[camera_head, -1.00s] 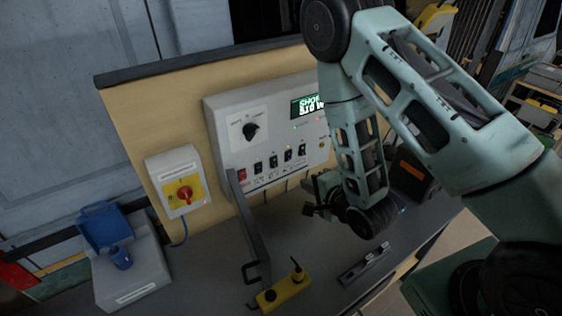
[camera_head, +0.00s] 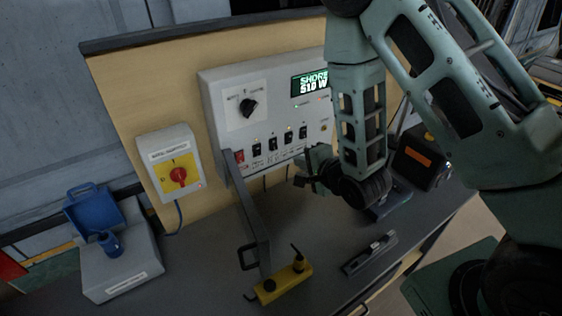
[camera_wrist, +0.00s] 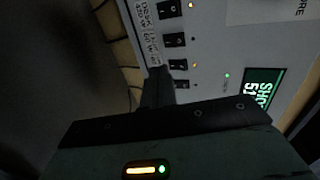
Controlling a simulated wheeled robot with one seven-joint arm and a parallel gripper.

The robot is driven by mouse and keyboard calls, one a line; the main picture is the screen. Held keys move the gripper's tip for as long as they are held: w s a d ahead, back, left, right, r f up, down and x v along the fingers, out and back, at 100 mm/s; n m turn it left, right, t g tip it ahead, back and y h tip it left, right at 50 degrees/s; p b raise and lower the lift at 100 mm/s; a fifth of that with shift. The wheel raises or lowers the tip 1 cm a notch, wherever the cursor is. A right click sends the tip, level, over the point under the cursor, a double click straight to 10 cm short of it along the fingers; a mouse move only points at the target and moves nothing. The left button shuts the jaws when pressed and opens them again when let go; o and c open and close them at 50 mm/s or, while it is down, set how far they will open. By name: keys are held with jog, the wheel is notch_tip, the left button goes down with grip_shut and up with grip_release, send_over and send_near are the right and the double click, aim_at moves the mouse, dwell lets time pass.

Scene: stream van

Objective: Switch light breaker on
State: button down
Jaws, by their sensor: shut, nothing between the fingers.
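The breaker panel (camera_head: 232,125) is a grey box on the tan board, with a row of black breakers (camera_head: 272,143) and a red switch (camera_head: 239,157) at the row's left end. Small labels sit by the breakers; I cannot read which one is the light breaker. My gripper (camera_head: 299,181) is just below and in front of the row's right part. In the wrist view the shut, empty fingers (camera_wrist: 158,80) point at the panel, close to the lower breakers (camera_wrist: 178,66). I cannot tell whether they touch. Amber lamps glow beside some breakers.
A rotary knob (camera_head: 248,107) and a lit green display (camera_head: 311,84) sit above the breakers. A dark upright bar (camera_head: 250,215), a yellow tool (camera_head: 284,285) and a dark case (camera_head: 422,160) stand on the worktop.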

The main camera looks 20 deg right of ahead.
aim_at(275, 150)
jog(key=b, duration=0.3)
jog(key=shift+w+a+f, duration=0.1)
jog(key=shift+w+f, duration=0.25)
jog(key=shift+f, duration=0.05)
jog(key=shift+w+b, duration=0.1)
jog(key=shift+b, duration=0.55)
jog(key=p+x, duration=0.1)
jog(key=x, duration=0.1)
jog(key=r+p+x, duration=0.1)
jog(key=p+x, duration=0.1)
jog(key=x, duration=0.1)
jog(key=p+x, duration=0.1)
jog(key=x, duration=0.2)
jog(key=shift+w+a+r+p, duration=0.1)
jog(key=shift+w+p, duration=0.2)
jog(key=shift+w, duration=0.35)
